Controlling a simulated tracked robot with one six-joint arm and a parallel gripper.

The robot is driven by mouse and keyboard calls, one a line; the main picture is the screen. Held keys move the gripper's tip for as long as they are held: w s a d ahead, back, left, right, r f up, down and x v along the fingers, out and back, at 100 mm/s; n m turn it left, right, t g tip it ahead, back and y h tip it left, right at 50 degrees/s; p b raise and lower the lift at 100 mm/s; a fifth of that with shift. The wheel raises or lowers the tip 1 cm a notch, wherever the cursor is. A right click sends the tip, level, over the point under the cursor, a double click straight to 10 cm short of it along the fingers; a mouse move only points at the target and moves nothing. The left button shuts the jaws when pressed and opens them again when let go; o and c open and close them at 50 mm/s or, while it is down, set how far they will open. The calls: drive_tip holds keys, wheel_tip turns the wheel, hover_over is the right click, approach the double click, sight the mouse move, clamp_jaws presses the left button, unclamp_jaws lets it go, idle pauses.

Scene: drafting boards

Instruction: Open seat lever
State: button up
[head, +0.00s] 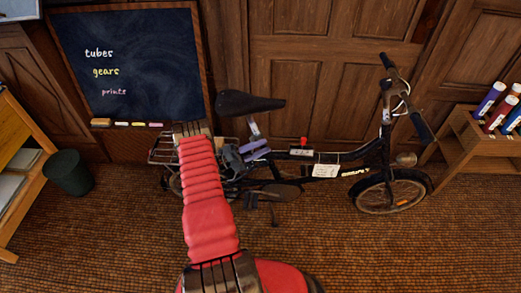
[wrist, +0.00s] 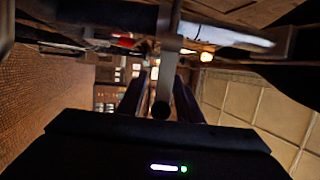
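The bicycle's black saddle (head: 250,103) sits on a silver seat post (head: 254,128). In the wrist view the post (wrist: 235,36) lies sideways across the top. A narrow grey bar, apparently the seat lever (wrist: 164,80), runs from the post towards the camera and ends in a dark round tip. My gripper (wrist: 160,85) has its two dark fingers apart, one on each side of this bar, with a slim gap at least on the left. In the head view my gripper (head: 257,149) is just below the saddle, at the post's foot; the lever cannot be made out there.
The bicycle frame (head: 350,155) extends right to the handlebar (head: 403,95). A chalkboard (head: 128,65) stands behind left, with a dark bin (head: 69,173) at lower left. A wooden rack with coloured tubes (head: 495,108) is at right. The floor in front (head: 400,250) is clear.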

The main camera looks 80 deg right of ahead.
drive_tip(key=v, duration=1.2)
idle(0.3)
